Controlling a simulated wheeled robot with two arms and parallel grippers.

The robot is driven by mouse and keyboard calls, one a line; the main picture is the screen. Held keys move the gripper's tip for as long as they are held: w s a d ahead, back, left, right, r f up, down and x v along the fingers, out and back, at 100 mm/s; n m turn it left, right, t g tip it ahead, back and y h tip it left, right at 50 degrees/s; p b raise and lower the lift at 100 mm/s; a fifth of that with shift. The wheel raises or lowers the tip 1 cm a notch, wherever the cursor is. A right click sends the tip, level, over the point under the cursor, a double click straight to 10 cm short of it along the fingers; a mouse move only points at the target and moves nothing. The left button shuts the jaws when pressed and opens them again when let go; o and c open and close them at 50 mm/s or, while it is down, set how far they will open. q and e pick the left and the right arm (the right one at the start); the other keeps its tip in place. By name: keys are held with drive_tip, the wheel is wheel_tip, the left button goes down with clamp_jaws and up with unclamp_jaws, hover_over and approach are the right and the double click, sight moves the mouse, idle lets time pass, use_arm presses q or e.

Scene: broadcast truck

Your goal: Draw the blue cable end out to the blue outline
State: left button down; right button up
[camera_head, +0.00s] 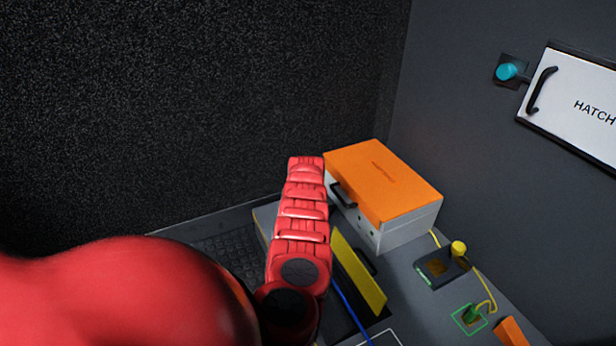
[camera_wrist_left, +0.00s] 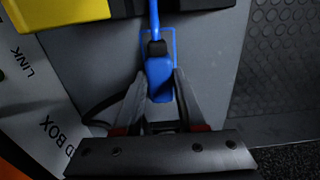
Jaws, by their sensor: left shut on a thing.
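The blue cable end (camera_wrist_left: 159,78) is a blue plug with a black collar, between the fingers of my left gripper (camera_wrist_left: 160,88) in the left wrist view. The gripper is shut on it. The blue cable (camera_wrist_left: 154,15) runs from the collar to the top edge. The blue outline (camera_wrist_left: 175,45) is a thin frame on the grey surface, around the collar area. The plug overlaps its lower part; whether it touches the surface I cannot tell. In the head view the blue cable (camera_head: 350,312) shows beside my red left arm, which hides the plug and outline. My right gripper is not in view.
An orange-topped white box (camera_head: 385,185) with a black handle stands beside my left arm. A yellow panel (camera_head: 358,272) stands close to the arm. A yellow-knobbed dark block (camera_head: 437,267) and a green outline (camera_head: 456,319) lie to the right.

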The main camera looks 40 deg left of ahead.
use_arm(q)
drive_tip(key=shift+f+b, duration=0.45)
drive_tip(key=shift+f, duration=0.2)
drive_tip(key=shift+c, duration=2.1)
unclamp_jaws()
